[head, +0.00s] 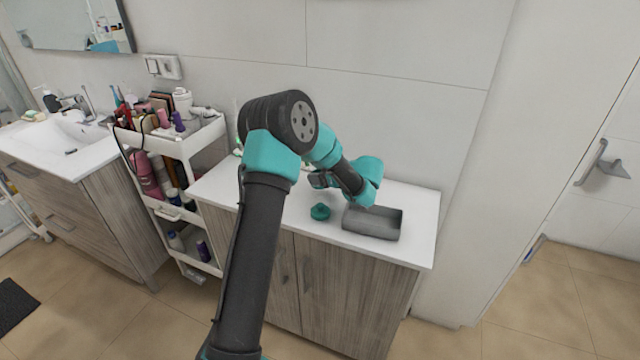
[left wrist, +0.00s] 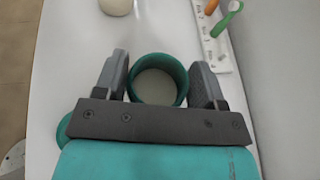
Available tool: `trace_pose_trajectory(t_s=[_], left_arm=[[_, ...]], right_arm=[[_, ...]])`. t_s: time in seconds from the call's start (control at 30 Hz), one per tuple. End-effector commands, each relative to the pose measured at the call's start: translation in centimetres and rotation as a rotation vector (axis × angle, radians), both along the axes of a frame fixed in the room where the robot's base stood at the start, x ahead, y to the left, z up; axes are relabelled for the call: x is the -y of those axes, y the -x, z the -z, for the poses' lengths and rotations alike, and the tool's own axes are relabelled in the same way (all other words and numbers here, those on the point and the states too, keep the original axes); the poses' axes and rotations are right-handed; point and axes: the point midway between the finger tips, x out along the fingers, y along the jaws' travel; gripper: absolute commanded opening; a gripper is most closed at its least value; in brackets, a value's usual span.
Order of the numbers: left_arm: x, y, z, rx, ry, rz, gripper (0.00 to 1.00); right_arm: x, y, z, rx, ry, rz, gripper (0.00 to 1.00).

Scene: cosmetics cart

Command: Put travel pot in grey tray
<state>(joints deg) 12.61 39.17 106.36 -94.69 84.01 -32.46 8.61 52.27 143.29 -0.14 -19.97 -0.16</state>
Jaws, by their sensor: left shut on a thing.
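My left gripper (head: 320,180) is low over the white counter, pointing left in the head view. In the left wrist view its two grey fingers are shut on an open round teal pot (left wrist: 182,78) with a pale inside, taken as the travel pot. The pot is upright between the fingers; in the head view I cannot make it out behind the gripper. The grey tray (head: 385,235) is an open, empty-looking box on the counter, to the right of the gripper. My right gripper is not in view.
A small teal piece (head: 320,212) lies on the counter (head: 420,205), left of the tray; it also shows in the left wrist view (left wrist: 63,130). A white holder with toothbrushes (left wrist: 222,62) stands by the wall. A loaded cart (head: 185,150) is at left.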

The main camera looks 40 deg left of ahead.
Motion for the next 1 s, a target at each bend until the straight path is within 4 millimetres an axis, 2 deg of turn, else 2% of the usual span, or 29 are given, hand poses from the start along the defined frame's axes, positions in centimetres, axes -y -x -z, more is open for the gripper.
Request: trace_pose_trajectory(t_s=[0.37,0.8,0.83,1.0], left_arm=[[0.0,0.0,3.5,-0.002,0.000,0.001,0.35],[0.0,0.0,4.0,0.000,0.000,0.000,0.35],[0.0,0.0,4.1,0.000,0.000,0.000,0.65],[0.0,0.0,4.0,0.000,0.000,0.000,0.81]], right_arm=[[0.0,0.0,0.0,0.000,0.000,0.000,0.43],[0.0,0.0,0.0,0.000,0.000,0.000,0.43],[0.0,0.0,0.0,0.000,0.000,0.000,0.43],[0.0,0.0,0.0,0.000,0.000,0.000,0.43]])
